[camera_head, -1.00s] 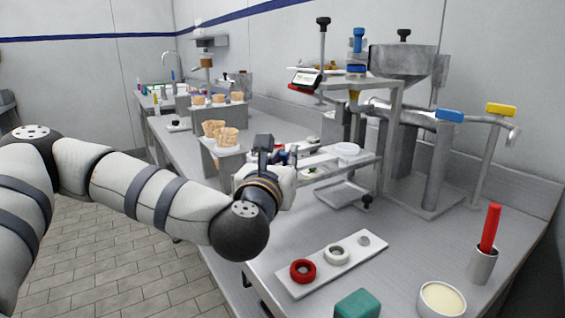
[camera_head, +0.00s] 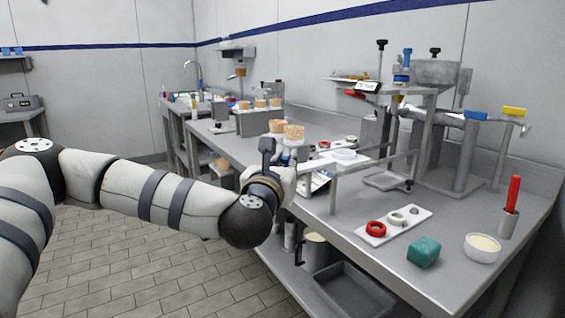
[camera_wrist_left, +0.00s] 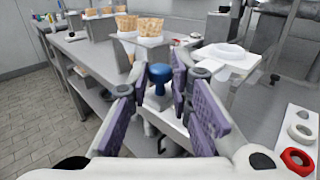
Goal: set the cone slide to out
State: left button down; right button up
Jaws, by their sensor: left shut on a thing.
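The cone slide is a pale plate with a white ring (camera_head: 343,156), standing out to the left from the grey stand (camera_head: 428,130). The ring also shows in the wrist view (camera_wrist_left: 229,52). A blue knob (camera_wrist_left: 159,82) is at the slide's near end. My left gripper (camera_wrist_left: 160,76) has its purple-padded fingers closed around the knob, one on each side. In the head view my left gripper (camera_head: 281,158) is at the slide's left end, and the arm hides most of the knob. My right gripper is not in view.
Wafer cones (camera_head: 293,132) stand in a holder just behind my gripper. A white strip with rings (camera_head: 397,222), a green block (camera_head: 424,252), a cream bowl (camera_head: 482,248) and a red stick (camera_head: 513,192) are on the counter at right. A lower shelf holds a grey tray (camera_head: 350,292). The floor at left is clear.

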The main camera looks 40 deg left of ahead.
pick_arm(q)
jog(key=shift+s+a+f, duration=0.1)
jog(key=shift+s+a, duration=0.05)
jog(key=c, duration=1.9)
grip_release()
jog(key=o, duration=0.4)
jog(key=shift+s, duration=0.1)
jog(key=shift+s, duration=0.15)
jog(key=v, duration=0.7)
jog(key=shift+s, duration=0.1)
